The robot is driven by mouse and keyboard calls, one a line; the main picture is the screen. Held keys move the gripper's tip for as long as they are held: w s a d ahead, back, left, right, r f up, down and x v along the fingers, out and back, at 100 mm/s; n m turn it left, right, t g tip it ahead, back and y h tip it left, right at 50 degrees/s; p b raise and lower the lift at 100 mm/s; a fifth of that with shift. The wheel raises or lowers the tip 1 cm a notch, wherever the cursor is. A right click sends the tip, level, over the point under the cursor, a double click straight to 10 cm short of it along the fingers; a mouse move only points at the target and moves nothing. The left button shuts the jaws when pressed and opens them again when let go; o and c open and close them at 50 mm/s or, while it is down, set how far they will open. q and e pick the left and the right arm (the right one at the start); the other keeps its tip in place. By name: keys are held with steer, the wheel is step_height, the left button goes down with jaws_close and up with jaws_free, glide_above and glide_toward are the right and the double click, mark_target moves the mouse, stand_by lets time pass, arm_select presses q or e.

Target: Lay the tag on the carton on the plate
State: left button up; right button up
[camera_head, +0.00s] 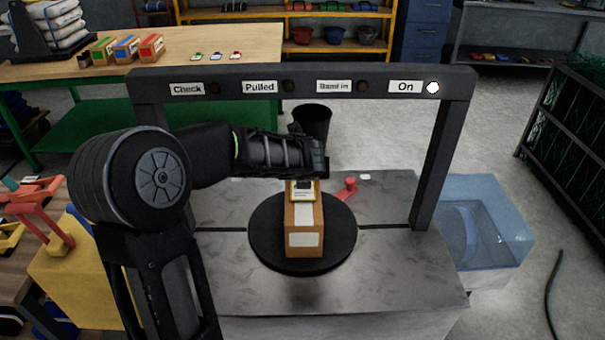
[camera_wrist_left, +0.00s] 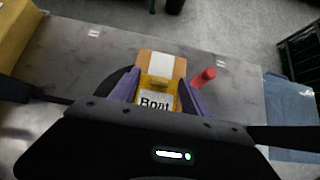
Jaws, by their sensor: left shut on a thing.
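The brown carton (camera_head: 304,222) with white labels stands on the round dark plate (camera_head: 268,235) on the grey bench. My left gripper (camera_head: 302,184) is above the far part of the carton. It is shut on a yellow and white tag (camera_head: 304,194). I cannot tell whether the tag touches the carton top. My right gripper is not in view.
A dark frame (camera_head: 455,130) spans the bench with signs Check, Pulled, one hard to read, and On; the lamp (camera_head: 433,88) by On is lit white. A red handle (camera_head: 348,188) stands right of the carton. A clear blue tank (camera_head: 490,225) stands at the right.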

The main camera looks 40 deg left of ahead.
arm_select(q)
steer(key=shift+f, duration=0.2)
steer(key=o, duration=1.5)
steer(key=shift+c, duration=0.2)
steer(key=shift+r, duration=0.2)
steer(key=shift+r, duration=0.15)
steer(key=v, duration=1.2)
steer(key=shift+p, duration=0.35)
